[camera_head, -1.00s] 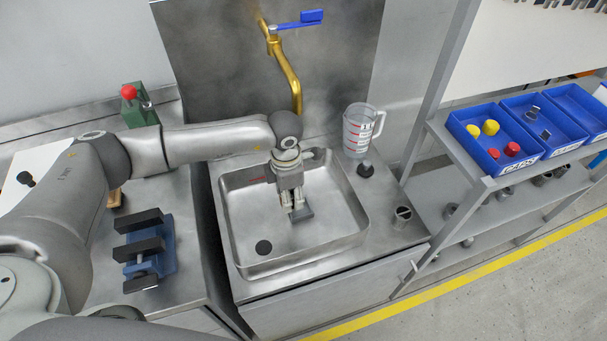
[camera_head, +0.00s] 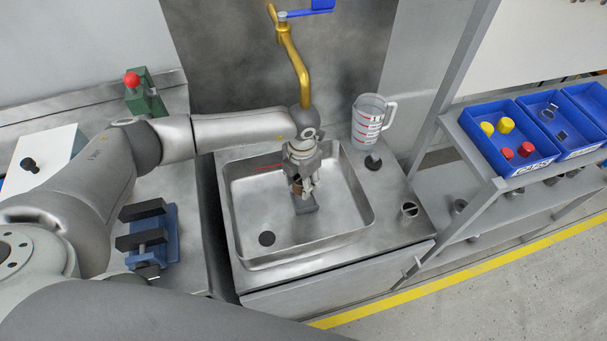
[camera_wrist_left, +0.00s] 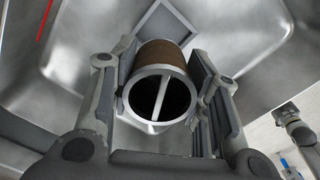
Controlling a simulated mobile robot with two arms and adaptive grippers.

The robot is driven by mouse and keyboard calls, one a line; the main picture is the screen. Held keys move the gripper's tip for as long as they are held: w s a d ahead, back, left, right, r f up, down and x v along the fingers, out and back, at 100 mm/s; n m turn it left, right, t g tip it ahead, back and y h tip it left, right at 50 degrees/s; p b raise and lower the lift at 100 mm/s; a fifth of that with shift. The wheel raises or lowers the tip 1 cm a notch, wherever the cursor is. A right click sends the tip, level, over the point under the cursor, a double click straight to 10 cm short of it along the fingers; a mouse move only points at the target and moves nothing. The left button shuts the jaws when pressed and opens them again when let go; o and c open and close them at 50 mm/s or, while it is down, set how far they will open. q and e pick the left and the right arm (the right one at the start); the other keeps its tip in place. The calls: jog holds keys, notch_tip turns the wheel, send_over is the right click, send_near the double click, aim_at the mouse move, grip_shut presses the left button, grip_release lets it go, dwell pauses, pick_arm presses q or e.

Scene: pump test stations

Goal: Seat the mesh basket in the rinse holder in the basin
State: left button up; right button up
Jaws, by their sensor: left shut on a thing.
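The mesh basket (camera_wrist_left: 162,52) is a brown cylinder with a grey rim and a bar across its open end. My left gripper (camera_head: 303,186) is shut on it inside the basin (camera_head: 240,195). In the left wrist view the basket sits between the two fingers, its barred end toward the camera. In the head view the basket (camera_head: 297,187) is mostly hidden by the gripper. The rinse holder, a grey square frame (camera_wrist_left: 188,14), lies beyond the basket in the wrist view. In the head view the holder (camera_head: 306,206) shows just below the gripper. I cannot tell whether basket and holder touch. My right gripper is out of view.
A brass tap (camera_head: 297,62) rises behind the basin. A clear measuring jug (camera_head: 368,118) stands at its back right corner. A blue fixture (camera_head: 158,238) stands on the left bench. A shelf with blue bins (camera_head: 508,165) is at the right. The basin floor's front is clear.

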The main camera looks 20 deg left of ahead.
pick_arm(q)
jog(key=shift+w+d, duration=0.2)
jog(key=shift+w, duration=0.4)
jog(key=shift+s+f+b, duration=0.25)
jog(key=shift+f+b, duration=0.65)
jog(key=shift+f, duration=0.25)
jog(key=shift+f+b, duration=0.5)
jog(key=shift+f, duration=0.35)
jog(key=shift+f+b, duration=0.55)
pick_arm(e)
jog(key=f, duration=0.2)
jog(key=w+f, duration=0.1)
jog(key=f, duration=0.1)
pick_arm(q)
jog(key=shift+w, duration=0.1)
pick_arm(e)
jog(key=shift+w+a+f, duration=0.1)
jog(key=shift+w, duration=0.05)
pick_arm(q)
jog(key=shift+f+b, duration=1.1)
jog(key=shift+b, duration=0.2)
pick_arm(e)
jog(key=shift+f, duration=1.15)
